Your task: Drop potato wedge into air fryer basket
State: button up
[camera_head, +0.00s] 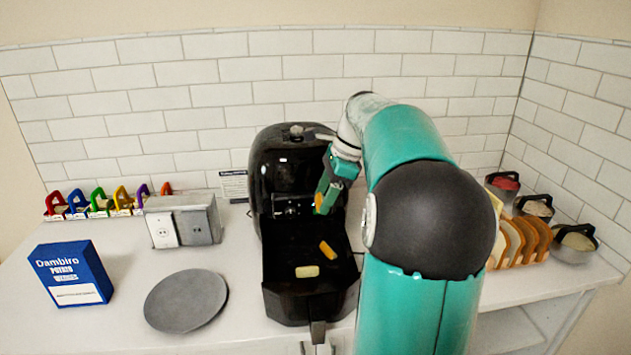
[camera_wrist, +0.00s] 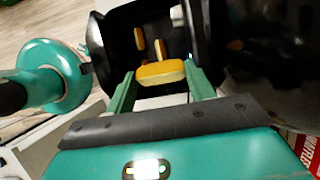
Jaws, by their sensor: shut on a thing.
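The black air fryer (camera_head: 284,160) stands against the tiled wall with its basket (camera_head: 290,309) pulled out toward the front. A golden-orange wedge (camera_head: 327,250) and a pale yellow wedge (camera_head: 307,271) lie in the basket. My gripper (camera_head: 327,196) is above the back part of the basket, close to the fryer's front. In the wrist view my gripper (camera_wrist: 160,82) is shut on a potato wedge (camera_wrist: 160,74), held crosswise between the fingertips. Beyond it, several wedges show inside the dark basket (camera_wrist: 113,35). The held wedge is mostly hidden in the head view.
A grey round plate (camera_head: 187,301) and a blue potato wedges box (camera_head: 72,276) are left of the basket. An outlet block (camera_head: 181,224) and coloured clips (camera_head: 100,203) stand behind.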

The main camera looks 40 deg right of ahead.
aim_at(313, 202)
jog(key=w+f, duration=0.1)
jog(key=w+a+f, duration=0.1)
jog(key=shift+w+a+f, duration=0.1)
jog(key=shift+w+f, duration=0.25)
jog(key=shift+f, duration=0.05)
jog(key=shift+w+f, duration=0.15)
jog(key=shift+w, duration=0.1)
jog(key=s, duration=0.1)
jog(key=s+r, duration=0.1)
jog(key=s, duration=0.1)
jog(key=shift+a+r, duration=0.1)
jog(key=shift+a, duration=0.05)
jog(key=shift+w+f, duration=0.25)
jog(key=shift+w, duration=0.35)
jog(key=shift+w+f, duration=0.25)
jog(key=shift+w, duration=0.3)
jog(key=o, duration=0.8)
jog(key=shift+w+f, duration=0.1)
jog(key=shift+w, duration=0.3)
jog(key=o, duration=0.3)
jog(key=shift+s+r, duration=0.25)
jog(key=shift+s, duration=0.25)
jog(key=shift+s+r, duration=0.2)
jog(key=shift+s, duration=0.3)
jog(key=shift+w+f, duration=0.3)
jog(key=shift+w, duration=0.35)
jog(key=shift+s+r, duration=0.15)
jog(key=shift+s, duration=0.1)
jog(key=shift+r, duration=0.15)
